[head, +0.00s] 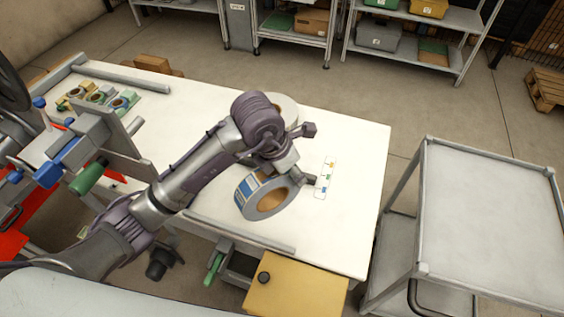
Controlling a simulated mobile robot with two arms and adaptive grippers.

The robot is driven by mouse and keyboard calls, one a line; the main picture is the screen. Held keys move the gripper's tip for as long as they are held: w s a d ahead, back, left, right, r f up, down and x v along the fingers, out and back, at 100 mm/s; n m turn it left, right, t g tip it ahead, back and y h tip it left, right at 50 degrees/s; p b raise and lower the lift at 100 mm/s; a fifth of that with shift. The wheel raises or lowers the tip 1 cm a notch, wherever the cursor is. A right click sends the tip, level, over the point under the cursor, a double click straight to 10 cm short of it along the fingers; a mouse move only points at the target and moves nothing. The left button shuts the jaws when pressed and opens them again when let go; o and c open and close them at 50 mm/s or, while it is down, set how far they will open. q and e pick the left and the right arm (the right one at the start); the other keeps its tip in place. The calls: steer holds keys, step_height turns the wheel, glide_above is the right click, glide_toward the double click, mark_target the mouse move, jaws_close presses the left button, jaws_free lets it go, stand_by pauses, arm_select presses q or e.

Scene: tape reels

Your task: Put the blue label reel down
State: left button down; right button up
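The blue label reel (245,193) is a grey-white roll with a brown core and blue label patches on its outer side. It is tilted over the right part of the white table (352,150); I cannot tell whether it touches the table top. My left gripper (298,181) is at the reel's upper right rim and appears shut on it, with the fingertips partly hidden. A second pale reel (285,106) is on the table behind my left wrist, mostly hidden. My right gripper is not in view.
A white card with coloured marks (326,178) lies right of the reel. Small reels (97,97) sit at the table's far left, near a machine with green handles (88,178). A grey cart (490,215) stands to the right. The table's right end is clear.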

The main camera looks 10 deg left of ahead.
arm_select(q)
steer(key=w+a+f+p, duration=0.2)
steer(key=w+a+f, duration=0.1)
steer(key=w+f, duration=0.3)
steer(key=shift+a+f, duration=0.25)
steer(key=shift+f, duration=0.85)
steer(key=c, duration=1)
jaws_free()
steer(key=shift+f, duration=0.15)
steer(key=o, duration=0.5)
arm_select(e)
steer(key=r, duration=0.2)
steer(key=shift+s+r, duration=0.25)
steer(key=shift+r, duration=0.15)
